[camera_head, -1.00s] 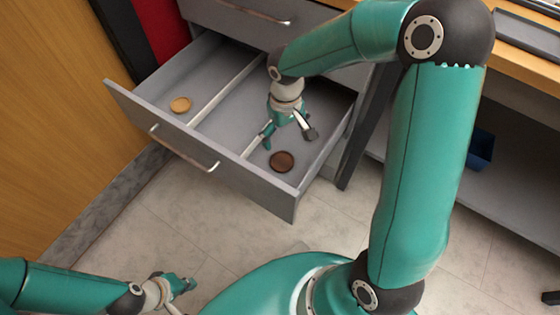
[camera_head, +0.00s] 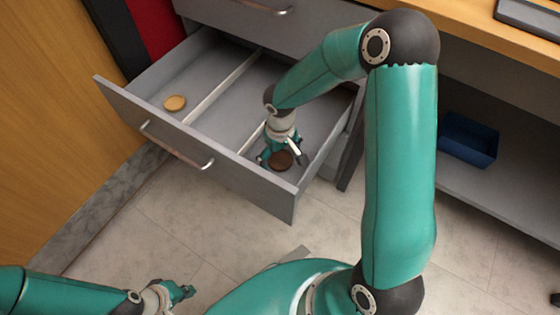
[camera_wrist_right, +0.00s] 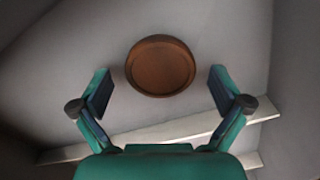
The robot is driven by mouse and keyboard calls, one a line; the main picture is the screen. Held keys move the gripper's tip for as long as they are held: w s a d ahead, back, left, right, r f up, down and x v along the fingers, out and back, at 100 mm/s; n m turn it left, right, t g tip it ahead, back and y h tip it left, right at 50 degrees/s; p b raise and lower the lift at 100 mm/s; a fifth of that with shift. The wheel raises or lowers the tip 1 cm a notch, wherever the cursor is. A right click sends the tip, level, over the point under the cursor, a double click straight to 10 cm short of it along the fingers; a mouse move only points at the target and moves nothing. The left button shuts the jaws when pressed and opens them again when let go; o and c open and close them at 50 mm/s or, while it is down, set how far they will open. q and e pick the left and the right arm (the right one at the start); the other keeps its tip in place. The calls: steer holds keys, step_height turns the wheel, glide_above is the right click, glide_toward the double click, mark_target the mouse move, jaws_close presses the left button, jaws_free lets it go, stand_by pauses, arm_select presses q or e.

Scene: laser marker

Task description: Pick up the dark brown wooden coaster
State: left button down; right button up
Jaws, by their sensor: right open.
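The dark brown wooden coaster (camera_head: 281,161) lies flat on the floor of the open drawer, in its right compartment. In the right wrist view the round coaster (camera_wrist_right: 160,65) is fully visible, just beyond and between the fingertips. My right gripper (camera_head: 280,158) is open above the coaster, with one finger on each side, and partly covers it in the head view. The fingers of the right gripper (camera_wrist_right: 160,88) hold nothing. My left gripper (camera_head: 184,291) is low at the bottom left, away from the drawer; its fingers are too small to judge.
The grey drawer (camera_head: 185,150) has thin white dividers (camera_head: 222,88). A light wooden coaster (camera_head: 175,103) lies in its left compartment. The drawer's right wall is close to my right gripper. A blue bin (camera_head: 468,140) stands on a shelf at the right.

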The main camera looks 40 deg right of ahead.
steer(key=c, duration=1.1)
steer(key=shift+r, duration=0.1)
